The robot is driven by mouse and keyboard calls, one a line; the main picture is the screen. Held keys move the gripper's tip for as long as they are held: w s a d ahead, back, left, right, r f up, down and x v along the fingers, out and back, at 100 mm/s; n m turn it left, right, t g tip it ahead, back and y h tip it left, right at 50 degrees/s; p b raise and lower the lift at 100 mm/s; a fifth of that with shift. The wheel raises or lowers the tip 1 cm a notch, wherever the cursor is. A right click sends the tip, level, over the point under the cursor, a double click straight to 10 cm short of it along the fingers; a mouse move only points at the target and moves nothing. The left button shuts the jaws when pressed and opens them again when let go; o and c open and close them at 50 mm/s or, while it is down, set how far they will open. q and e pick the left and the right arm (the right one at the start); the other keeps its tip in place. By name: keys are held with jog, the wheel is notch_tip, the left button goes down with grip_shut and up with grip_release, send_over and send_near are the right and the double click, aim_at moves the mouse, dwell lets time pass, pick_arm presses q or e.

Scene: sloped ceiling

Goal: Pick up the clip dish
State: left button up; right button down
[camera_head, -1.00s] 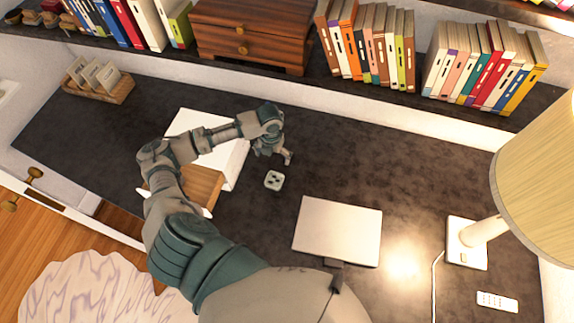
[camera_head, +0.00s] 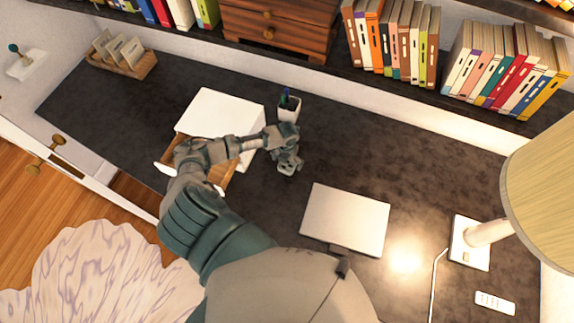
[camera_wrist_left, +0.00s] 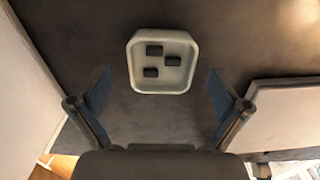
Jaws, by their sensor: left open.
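The clip dish (camera_wrist_left: 163,86) is a small pale square dish with rounded corners, holding a few dark clips. In the left wrist view it lies on the dark desk, centred between and slightly beyond the two spread fingers. My left gripper (camera_head: 287,166) is open and empty, pointing down over the desk. No contact between the fingers and the dish shows. In the head view the dish is hidden beneath my left gripper. My right gripper is not in view.
A pen cup (camera_head: 288,108) stands just behind my left gripper. A white box-like object (camera_head: 220,110) is to its left, a closed laptop (camera_head: 345,220) to its right. A lamp (camera_head: 468,243) stands farther right. Bare desk (camera_head: 400,160) lies at the back right.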

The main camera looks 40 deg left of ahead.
pick_arm(q)
notch_tip(320, 180, down, 2)
jog(key=shift+d+f, duration=0.1)
jog(key=c, duration=1.3)
jog(key=shift+o, duration=0.2)
